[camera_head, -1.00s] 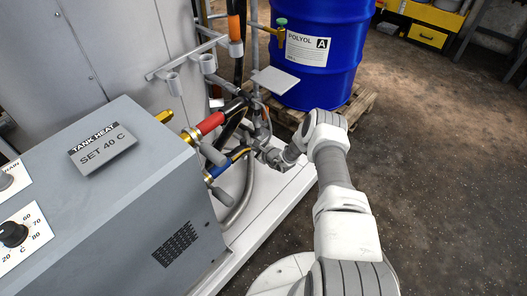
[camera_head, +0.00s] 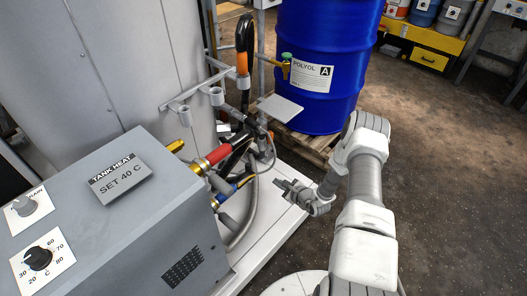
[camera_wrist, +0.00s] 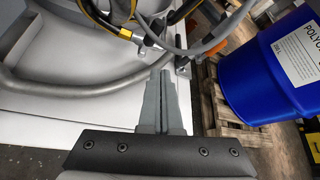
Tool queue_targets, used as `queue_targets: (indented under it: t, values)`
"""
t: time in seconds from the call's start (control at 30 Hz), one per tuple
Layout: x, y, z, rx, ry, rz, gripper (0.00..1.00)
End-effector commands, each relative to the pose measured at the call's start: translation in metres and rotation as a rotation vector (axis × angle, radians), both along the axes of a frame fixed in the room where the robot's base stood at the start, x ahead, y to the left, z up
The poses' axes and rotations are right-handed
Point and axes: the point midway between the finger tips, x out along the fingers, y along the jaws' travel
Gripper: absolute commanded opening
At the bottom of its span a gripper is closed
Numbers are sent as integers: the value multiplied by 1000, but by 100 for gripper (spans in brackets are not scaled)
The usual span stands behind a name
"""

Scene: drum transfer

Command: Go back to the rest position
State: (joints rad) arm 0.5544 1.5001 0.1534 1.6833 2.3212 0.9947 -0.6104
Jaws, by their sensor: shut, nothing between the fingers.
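My gripper (camera_head: 284,187) is shut and empty. In the head view it hangs over the white base plate (camera_head: 262,239), to the right of the hoses and valve fittings and in front of the blue drum. In the wrist view my gripper (camera_wrist: 163,75) shows its two grey fingers closed together, their tips close to a grey hose and a small bracket in the picture. I cannot tell whether they touch.
The blue POLYOL drum (camera_head: 325,90) stands on a wooden pallet (camera_head: 312,146). The grey TANK HEAT cabinet (camera_head: 130,235) fills the lower left. Red and blue-banded fittings (camera_head: 217,155) stick out beside it.

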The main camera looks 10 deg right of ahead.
Motion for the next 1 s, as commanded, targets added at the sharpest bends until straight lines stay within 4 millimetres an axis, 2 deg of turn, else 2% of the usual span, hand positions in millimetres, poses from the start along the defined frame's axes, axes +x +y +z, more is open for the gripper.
queue_targets:
  t: [0.23,0.37,0.5,0.7,1.0]
  values:
    - [1,0,4,-3,-5,7,0]
    - [11,7,27,-17,-33,62,0]
    - [24,24,75,-47,-84,187,0]
    - [32,55,147,-106,-154,388,0]
    - [16,100,242,-223,-230,678,0]
